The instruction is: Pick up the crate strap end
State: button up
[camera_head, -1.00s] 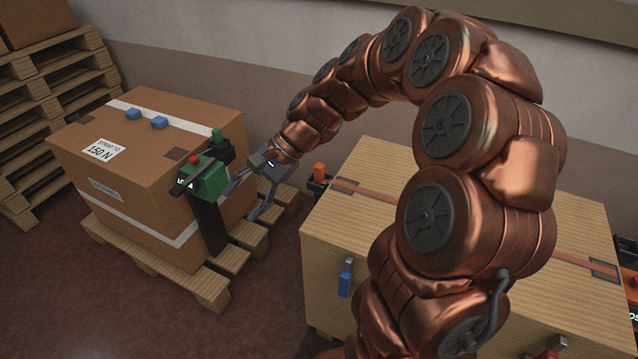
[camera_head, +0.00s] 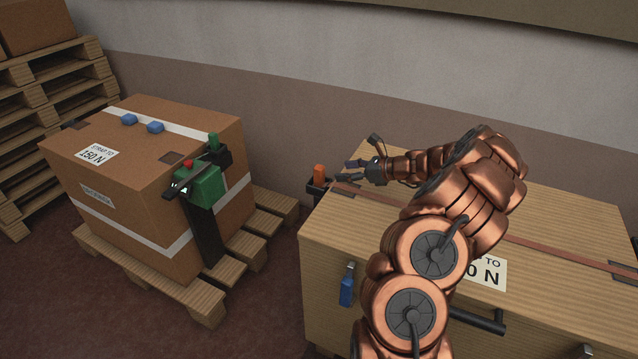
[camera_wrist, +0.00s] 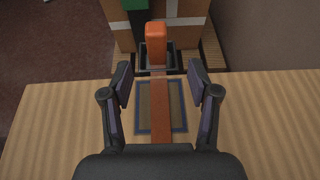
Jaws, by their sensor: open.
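The crate strap (camera_head: 560,245) is a flat reddish-brown band lying across the top of the wooden crate (camera_head: 575,210). Its end appears as an upright orange tab (camera_head: 319,172) in a dark holder at the crate's left edge. In the wrist view the orange tab (camera_wrist: 156,42) stands straight ahead, beyond the fingertips, with the strap (camera_wrist: 161,110) running back between the fingers. My gripper (camera_head: 347,175) is open and empty, low over the crate's left end. In the wrist view its fingers (camera_wrist: 158,78) spread to both sides of a dark blue-edged plate (camera_wrist: 143,122); nothing is between them but the strap below.
A cardboard box (camera_head: 130,165) on a pallet (camera_head: 205,300) stands left, with a green tool (camera_head: 203,187) on its corner and two blue blocks on top. A blue-handled part (camera_head: 347,288) hangs on the crate front. The wall is close behind the crate.

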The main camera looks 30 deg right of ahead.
aim_at(324, 172)
jog(key=shift+a+p+x, duration=0.2)
jog(key=shift+p+x, duration=0.15)
jog(key=shift+x, duration=3.5)
jog(key=shift+s+r, duration=0.1)
grip_shut()
